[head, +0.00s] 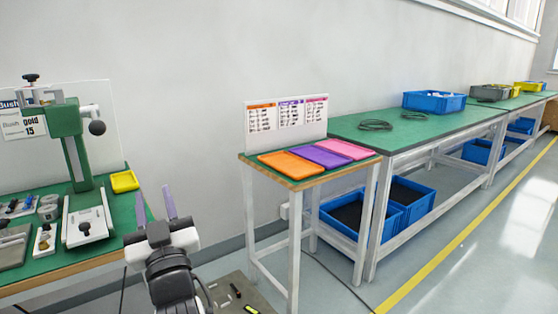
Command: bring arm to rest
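My gripper (155,206) shows in the lower left of the head view, at the end of my dark and white arm. Its two thin purple-grey fingers point up and stand apart, with nothing between them. It is in front of the right end of the green-topped workbench (118,212) and left of the small table (311,179).
A green press (72,140), a yellow tray (124,181) and small tools stand on the left bench. The small table carries orange (290,164), purple (319,155) and pink (345,149) trays. Long benches with blue crates (433,102) run right. The floor by the yellow line (455,240) is clear.

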